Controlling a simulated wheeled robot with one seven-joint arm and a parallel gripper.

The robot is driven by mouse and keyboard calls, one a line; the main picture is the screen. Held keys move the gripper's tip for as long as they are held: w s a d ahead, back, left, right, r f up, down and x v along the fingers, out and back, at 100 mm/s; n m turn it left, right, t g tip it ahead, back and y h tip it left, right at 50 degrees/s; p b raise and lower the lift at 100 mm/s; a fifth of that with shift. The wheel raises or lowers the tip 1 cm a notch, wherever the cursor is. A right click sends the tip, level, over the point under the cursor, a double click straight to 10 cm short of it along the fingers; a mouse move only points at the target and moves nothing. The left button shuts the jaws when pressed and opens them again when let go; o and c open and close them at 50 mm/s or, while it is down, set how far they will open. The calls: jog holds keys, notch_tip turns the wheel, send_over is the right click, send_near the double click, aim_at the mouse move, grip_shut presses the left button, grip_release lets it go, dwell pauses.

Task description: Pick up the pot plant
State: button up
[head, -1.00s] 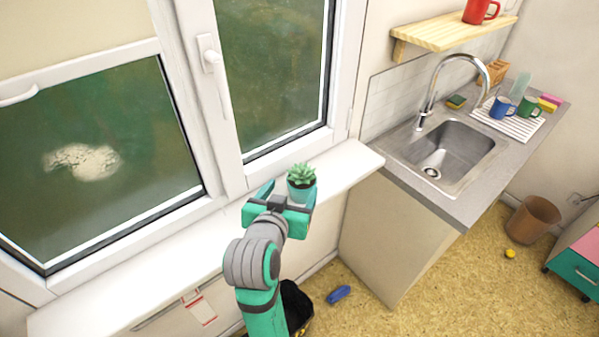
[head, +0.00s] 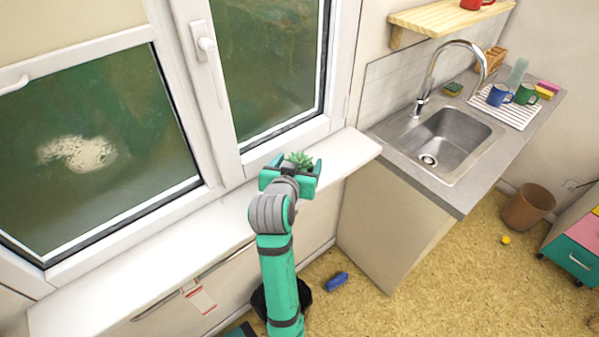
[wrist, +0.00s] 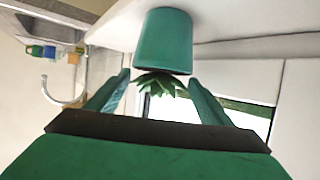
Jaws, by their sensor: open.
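The pot plant (head: 299,159) is a green succulent in a teal pot on the white windowsill. In the head view only its leaves show clearly, because my gripper (head: 291,172) hides the pot. In the wrist view the teal pot (wrist: 163,42) and its leaves appear upside down, ahead of and between the two fingers. My gripper also shows in the wrist view (wrist: 158,92), open, with one finger to each side of the leaves. I cannot tell whether either finger touches the pot.
The windowsill (head: 120,277) is clear to the left of the plant. The window (head: 265,70) stands close behind it. A counter with a sink (head: 446,147) is to the right. A blue object (head: 337,281) and a dark bin (head: 262,300) are on the floor below.

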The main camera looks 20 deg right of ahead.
jog(key=shift+w, duration=0.15)
jog(key=shift+d, duration=0.1)
jog(key=c, duration=1.5)
